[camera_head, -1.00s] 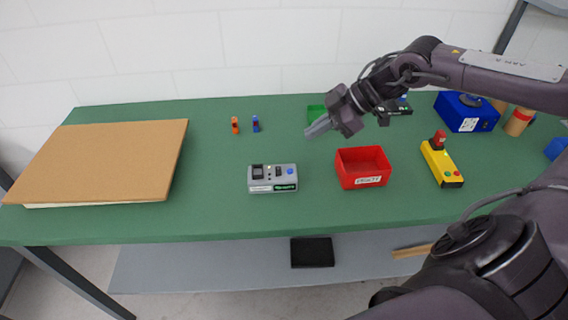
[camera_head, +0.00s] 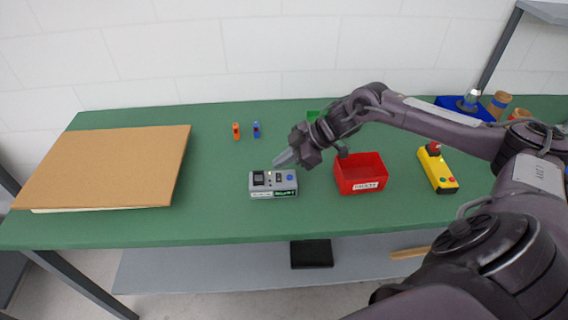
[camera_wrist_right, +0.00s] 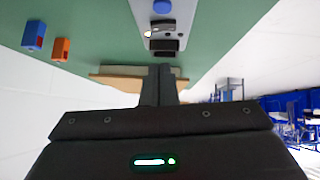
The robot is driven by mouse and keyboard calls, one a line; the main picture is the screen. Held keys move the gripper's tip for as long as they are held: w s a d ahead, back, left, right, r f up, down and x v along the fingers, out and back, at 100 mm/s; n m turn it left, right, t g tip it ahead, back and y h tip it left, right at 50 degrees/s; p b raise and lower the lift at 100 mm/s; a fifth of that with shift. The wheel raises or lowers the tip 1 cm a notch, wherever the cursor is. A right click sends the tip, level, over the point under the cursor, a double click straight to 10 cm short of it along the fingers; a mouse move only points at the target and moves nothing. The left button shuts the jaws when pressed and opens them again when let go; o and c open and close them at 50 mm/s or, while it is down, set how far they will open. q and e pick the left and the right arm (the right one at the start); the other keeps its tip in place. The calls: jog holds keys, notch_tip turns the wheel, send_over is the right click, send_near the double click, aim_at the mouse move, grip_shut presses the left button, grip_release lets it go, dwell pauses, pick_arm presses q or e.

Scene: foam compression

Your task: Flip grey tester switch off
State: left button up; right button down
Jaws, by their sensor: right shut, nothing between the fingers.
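The grey tester (camera_head: 260,192) sits on the green table, left of the red bin. It has a dark switch, a small lit indicator and a blue button on top, and a green label on its front. In the right wrist view the tester (camera_wrist_right: 145,20) is at the top, with the blue button, a light and dark controls in line. My right gripper (camera_head: 278,163) is shut and empty, its tips just above and behind the tester's top. In the wrist view its fingers (camera_wrist_right: 160,72) are together below the tester's dark end; contact cannot be told. My left gripper is not in view.
A red bin (camera_head: 361,184) stands right of the tester, close to my right arm. A yellow control box (camera_head: 437,172) is farther right. Orange (camera_head: 236,131) and blue (camera_head: 256,130) small items stand behind. A brown board (camera_head: 105,165) covers the left; table between is clear.

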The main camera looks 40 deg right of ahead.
aim_at(279, 177)
jog(key=f, duration=0.3)
jog(key=shift+d+f+p, duration=0.15)
jog(key=shift+d+p, duration=0.15)
jog(key=shift+p, duration=0.05)
jog(key=shift+w+f, duration=0.1)
